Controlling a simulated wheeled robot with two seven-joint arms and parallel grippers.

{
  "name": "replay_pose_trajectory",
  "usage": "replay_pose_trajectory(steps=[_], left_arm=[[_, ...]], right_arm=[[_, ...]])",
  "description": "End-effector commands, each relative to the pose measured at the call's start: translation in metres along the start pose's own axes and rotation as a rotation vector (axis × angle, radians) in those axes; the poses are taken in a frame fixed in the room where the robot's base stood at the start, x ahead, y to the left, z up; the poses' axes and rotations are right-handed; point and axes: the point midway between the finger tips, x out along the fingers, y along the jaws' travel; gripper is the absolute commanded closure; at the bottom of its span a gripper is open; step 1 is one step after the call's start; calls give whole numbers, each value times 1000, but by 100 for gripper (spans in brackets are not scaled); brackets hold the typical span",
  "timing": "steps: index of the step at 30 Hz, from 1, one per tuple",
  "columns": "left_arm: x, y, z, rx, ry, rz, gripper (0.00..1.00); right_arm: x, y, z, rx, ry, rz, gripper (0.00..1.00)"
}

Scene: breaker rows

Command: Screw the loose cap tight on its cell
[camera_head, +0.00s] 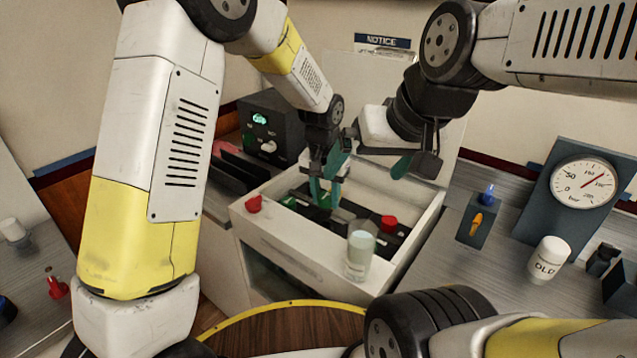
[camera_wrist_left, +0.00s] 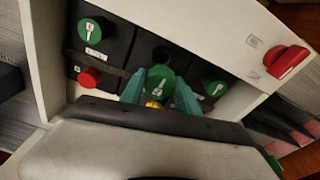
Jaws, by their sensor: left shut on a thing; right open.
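A green cap (camera_wrist_left: 158,78) with a white mark is between the teal fingers of my left gripper (camera_wrist_left: 160,92) in the left wrist view. A small brass part (camera_wrist_left: 154,104) shows just below the cap; I cannot tell how far the cap is seated or whether it is level. In the head view my left gripper (camera_head: 326,195) points down into the white battery box (camera_head: 290,235), shut on the cap. Other green caps (camera_wrist_left: 95,30) (camera_wrist_left: 214,87) and a red cap (camera_wrist_left: 90,77) sit on black cells nearby. My right gripper (camera_head: 369,165) is open and empty above the box's back right.
A red knob (camera_head: 254,204) is on the box's front rim. A glass jar (camera_head: 361,252) stands at its front right corner. A dark instrument (camera_head: 270,128) stands behind left.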

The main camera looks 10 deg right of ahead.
Motion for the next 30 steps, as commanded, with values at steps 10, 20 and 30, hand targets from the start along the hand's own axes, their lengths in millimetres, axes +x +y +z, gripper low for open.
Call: replay_pose_trajectory(steps=[10, 20, 30], left_arm=[[32, 0, 4, 0, -1, 0, 100], [52, 0, 7, -1, -1, 0, 100], [54, 0, 7, -1, 0, 0, 100]], right_arm=[[0, 0, 0, 0, 0, 0, 0], [0, 0, 0, 0, 0, 0, 0], [0, 0, 0, 0, 0, 0, 0]])
